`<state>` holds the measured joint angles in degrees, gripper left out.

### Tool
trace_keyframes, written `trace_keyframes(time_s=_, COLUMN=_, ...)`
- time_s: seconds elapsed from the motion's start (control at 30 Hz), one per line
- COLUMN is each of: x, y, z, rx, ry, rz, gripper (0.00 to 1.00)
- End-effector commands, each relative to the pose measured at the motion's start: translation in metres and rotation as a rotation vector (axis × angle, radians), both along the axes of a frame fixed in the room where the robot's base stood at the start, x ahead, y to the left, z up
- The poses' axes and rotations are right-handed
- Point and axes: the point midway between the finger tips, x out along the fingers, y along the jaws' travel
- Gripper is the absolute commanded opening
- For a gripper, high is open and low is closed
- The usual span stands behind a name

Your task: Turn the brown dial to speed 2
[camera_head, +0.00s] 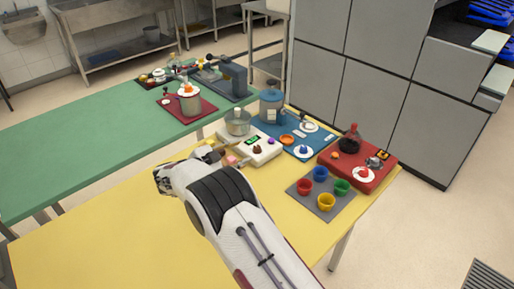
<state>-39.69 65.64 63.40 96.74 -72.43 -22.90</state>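The brown dial (257,149) is a small dark knob on the front of a white hotplate-like device (265,156) on the yellow table. A green display (252,140) and a purple knob (271,141) are beside it. A grey lidded pot (238,122) stands on the device. My gripper (229,153) is small in view, near the device's left end, to the left of the dial and apparently apart from it. My own wrist partly hides it, and its fingers are too small to read. The dial's pointer and speed marks are also too small to read.
A blue board (318,146) with a blue canister (271,103) is behind. A red board (376,178) with a dark flask (350,139) is at right. Several coloured cups, including a yellow one (326,202), stand on a grey mat (330,218). The yellow table's front left is clear.

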Motion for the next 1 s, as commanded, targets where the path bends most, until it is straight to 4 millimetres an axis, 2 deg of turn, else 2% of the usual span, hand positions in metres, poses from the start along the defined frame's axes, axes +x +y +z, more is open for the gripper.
trace_keyframes(time_s=1.0, x=0.011, y=-0.027, z=-0.009, rx=0.639, ry=-0.684, rz=-0.104, gripper=0.39)
